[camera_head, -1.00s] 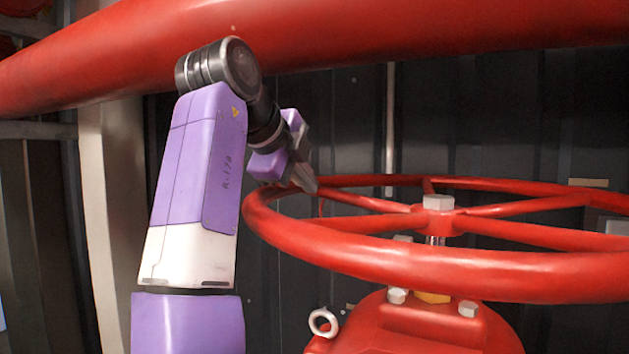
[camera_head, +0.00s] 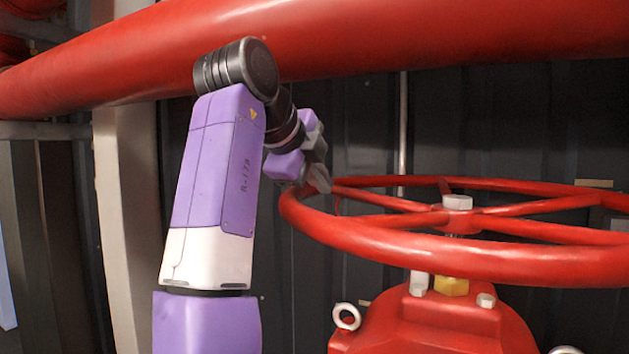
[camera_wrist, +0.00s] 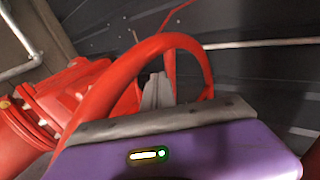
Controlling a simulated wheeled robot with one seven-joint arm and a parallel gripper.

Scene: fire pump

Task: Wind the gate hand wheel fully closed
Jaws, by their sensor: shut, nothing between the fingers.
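The red gate hand wheel (camera_head: 420,246) lies roughly level on its stem above the red valve body (camera_head: 430,322), with a pale hex nut (camera_head: 457,202) at its hub. My gripper (camera_head: 322,180) is at the wheel's far left rim. Its fingers are shut with nothing visible between them, and they overlap the rim in the picture. In the wrist view the grey fingers (camera_wrist: 157,88) point into the wheel's opening, inside the rim (camera_wrist: 110,85). I cannot tell whether they touch the rim or a spoke.
A lifting eye (camera_head: 346,317) is on the valve body's left. A pale post (camera_head: 125,200) stands left.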

